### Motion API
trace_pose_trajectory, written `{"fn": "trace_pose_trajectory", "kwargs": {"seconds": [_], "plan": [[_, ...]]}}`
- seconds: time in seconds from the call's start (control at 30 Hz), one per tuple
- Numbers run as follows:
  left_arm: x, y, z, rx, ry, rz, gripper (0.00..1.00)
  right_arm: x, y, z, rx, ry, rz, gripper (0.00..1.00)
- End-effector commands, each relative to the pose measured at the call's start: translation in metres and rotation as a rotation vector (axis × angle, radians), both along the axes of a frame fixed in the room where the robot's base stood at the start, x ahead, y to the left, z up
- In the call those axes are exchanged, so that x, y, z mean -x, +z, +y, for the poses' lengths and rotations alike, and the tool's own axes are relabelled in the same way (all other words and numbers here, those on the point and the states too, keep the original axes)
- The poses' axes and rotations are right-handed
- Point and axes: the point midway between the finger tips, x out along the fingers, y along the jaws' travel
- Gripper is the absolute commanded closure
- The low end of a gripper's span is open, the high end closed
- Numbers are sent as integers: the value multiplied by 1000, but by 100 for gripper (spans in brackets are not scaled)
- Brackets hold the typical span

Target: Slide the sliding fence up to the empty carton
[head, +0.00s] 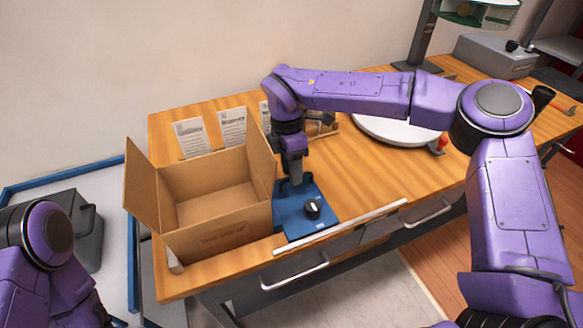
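The empty carton (218,240) is an open brown cardboard box, flaps up, at the left end of the wooden table. The sliding fence (322,222) seems to be the blue plate with a black knob just right of the carton. Its left edge looks close to or against the carton's right side; I cannot tell if they touch. My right gripper (292,178) points down at the back part of the blue plate, by a dark upright piece. Its fingers are too small and dark to judge. My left arm shows at lower left, its gripper out of view.
Printed cards (233,127) stand behind the carton. A white round disc (395,131) and a grey machine (495,56) stand farther right. The tabletop right of the plate is clear.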

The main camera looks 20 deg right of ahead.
Motion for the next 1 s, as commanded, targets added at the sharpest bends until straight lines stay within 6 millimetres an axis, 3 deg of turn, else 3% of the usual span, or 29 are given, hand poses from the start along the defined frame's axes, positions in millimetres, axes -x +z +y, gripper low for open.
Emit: {"fn": "trace_pose_trajectory", "kwargs": {"seconds": [0.17, 0.5, 0.63, 1.0], "plan": [[0, -4, 0, 0, 0, 0, 66, -5, 19, 1, 0, -1, -5, 62], [0, -10, 0, 0, 0, 0, 66, -19, 92, 2, 1, -1, -2, 62], [0, -10, 0, 0, 0, 0, 66, -21, 102, 2, 0, 0, 0, 62], [0, -10, 0, 0, 0, 0, 66, -21, 103, 2, 0, 1, 1, 62]]}}
